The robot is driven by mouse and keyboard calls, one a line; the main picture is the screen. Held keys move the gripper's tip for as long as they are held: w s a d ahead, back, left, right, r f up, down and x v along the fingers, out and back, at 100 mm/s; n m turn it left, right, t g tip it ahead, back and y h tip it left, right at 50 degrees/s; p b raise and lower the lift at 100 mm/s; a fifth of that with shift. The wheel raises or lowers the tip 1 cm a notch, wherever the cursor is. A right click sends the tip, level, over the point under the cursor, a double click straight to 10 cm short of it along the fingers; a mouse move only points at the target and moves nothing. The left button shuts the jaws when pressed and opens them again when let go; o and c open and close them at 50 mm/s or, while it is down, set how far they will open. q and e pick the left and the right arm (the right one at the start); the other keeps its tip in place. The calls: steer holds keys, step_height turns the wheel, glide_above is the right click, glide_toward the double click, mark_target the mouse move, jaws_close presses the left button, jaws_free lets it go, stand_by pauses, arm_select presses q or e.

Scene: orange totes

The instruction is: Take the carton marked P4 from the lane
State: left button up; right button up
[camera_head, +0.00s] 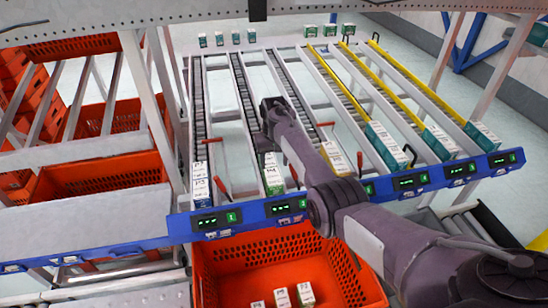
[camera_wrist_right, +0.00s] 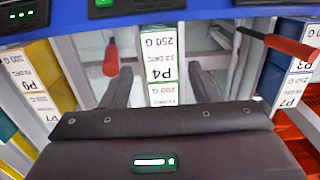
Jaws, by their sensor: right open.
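The carton marked P4 (camera_wrist_right: 164,62) is white and green and stands in its lane, its label upside down in the right wrist view. Another carton (camera_wrist_right: 163,93) of the same look is directly behind it in the lane. In the head view, a green and white carton (camera_head: 272,178) stands at the front of the second lane from the left. My right gripper (camera_head: 272,104) is over that lane, seen from above. In the right wrist view its two fingers (camera_wrist_right: 160,76) are apart, one to each side of the lane's cartons, with nothing held. My left gripper is out of view.
Red levers (camera_wrist_right: 110,55) stand beside the lanes. A blue rail (camera_head: 340,196) with displays runs along the front. An orange tote (camera_head: 222,262) below holds a few cartons.

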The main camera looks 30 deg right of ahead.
mark_target(274, 179)
steer(key=shift+f+b, duration=0.3)
steer(key=shift+f, duration=0.25)
step_height(274, 179, down, 6)
steer(key=b, duration=0.6)
steer(key=shift+f, duration=0.15)
steer(key=shift+w+f+b, duration=0.1)
steer(key=shift+f+b, duration=0.25)
steer(key=shift+b, duration=0.15)
steer(key=shift+r, duration=0.15)
